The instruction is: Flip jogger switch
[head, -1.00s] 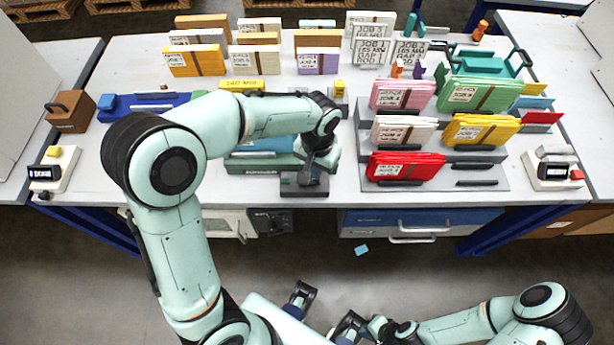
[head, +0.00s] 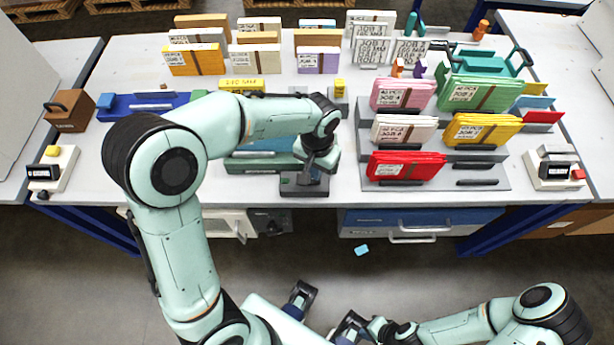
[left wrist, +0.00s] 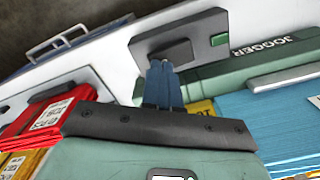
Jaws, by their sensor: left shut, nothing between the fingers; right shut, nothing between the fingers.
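The jogger is a green unit with a blue stack on it; its labelled edge (left wrist: 270,52) shows in the left wrist view, and its front (head: 250,166) in the head view. Next to it is a grey switch box (left wrist: 205,25) with a dark rocker (left wrist: 181,54), also in the head view (head: 315,190). My left gripper (left wrist: 160,66) is shut and empty, its tips at the rocker's near edge; I cannot tell whether they touch. In the head view the left gripper (head: 306,178) is over the box. My right gripper (head: 350,326) is shut and low, away from the table.
A stepped grey rack (head: 480,183) with red, pink, white, yellow and green paper stacks stands right of the switch box. Labelled job stacks (head: 195,60) line the back. A blue tray (head: 180,105) is at left. Small control boxes stand at both ends.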

